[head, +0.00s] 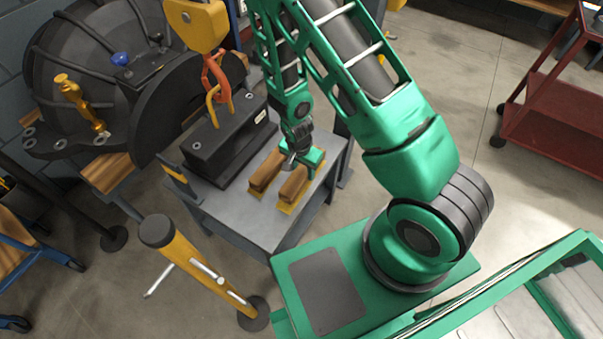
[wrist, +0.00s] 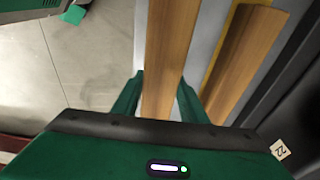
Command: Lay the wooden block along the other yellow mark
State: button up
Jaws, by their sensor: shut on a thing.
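My gripper (head: 301,162) is shut on a wooden block (head: 293,187) over the grey bench (head: 262,222). In the wrist view the held wooden block (wrist: 168,45) runs lengthwise between the two green fingers. Yellow shows at its near end in the head view; I cannot tell whether the block rests on the bench or hangs just above it. A second wooden block (head: 266,170) lies roughly parallel to its left, nearer the black casing. In the wrist view this second block (wrist: 245,50) is on the right, with a yellow mark (wrist: 222,42) along its left edge.
The black casing part (head: 228,145) stands on the bench behind the blocks. An orange hook (head: 215,80) hangs above it. A yellow post (head: 195,262) stands in front of the bench at the left. A red cart (head: 560,115) is far right. Bare bench lies in front of the blocks.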

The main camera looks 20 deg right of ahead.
aim_at(302, 176)
jog(key=shift+a+f, duration=0.15)
jog(key=shift+f, duration=1.25)
jog(key=o, duration=1.4)
jog(key=shift+f, duration=0.1)
jog(key=r, duration=0.4)
jog(key=a+r, duration=0.1)
jog(key=r, duration=0.3)
jog(key=s+r, duration=0.1)
jog(key=r, duration=0.3)
jog(key=shift+a, duration=0.25)
jog(key=shift+r, duration=0.15)
